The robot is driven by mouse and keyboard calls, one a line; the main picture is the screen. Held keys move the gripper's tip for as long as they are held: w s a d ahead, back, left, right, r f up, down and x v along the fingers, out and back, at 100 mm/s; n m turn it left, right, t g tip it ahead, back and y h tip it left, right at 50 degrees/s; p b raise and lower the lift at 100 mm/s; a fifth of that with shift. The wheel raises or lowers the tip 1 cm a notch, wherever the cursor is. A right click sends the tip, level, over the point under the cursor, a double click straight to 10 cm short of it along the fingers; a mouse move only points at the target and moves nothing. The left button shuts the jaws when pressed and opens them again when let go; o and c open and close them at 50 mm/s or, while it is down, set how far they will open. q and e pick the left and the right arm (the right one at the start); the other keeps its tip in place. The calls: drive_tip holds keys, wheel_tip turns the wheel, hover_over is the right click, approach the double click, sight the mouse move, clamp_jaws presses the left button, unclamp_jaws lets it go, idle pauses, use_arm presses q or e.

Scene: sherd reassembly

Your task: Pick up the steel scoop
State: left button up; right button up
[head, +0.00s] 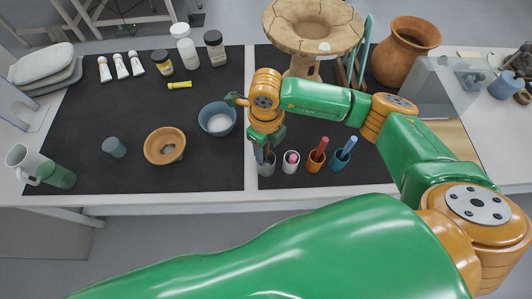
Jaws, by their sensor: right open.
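My right gripper (264,154) is open and points down at the grey cup (266,168) near the front edge of the right black mat. The fingers and wrist cover much of this cup's mouth, and I cannot tell whether they touch anything inside. I cannot make out the steel scoop clearly; a thin grey-blue piece shows between the fingers and the cup, but I cannot tell what it is. My left gripper is not in view.
Right of the grey cup stand a white cup (290,166) with a pink-topped item, an orange cup (315,165) and a blue cup (340,163), both with handles sticking out. A blue bowl (217,129) and a brown bowl (152,147) stand left. A large footed vessel (310,38) stands behind.

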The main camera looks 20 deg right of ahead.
drive_tip(key=shift+w+f, duration=0.1)
drive_tip(key=shift+c, duration=0.9)
clamp_jaws()
wheel_tip(320, 180, up, 9)
drive_tip(key=shift+r+b, duration=0.1)
drive_tip(key=shift+b, duration=0.8)
drive_tip(key=shift+r, duration=0.5)
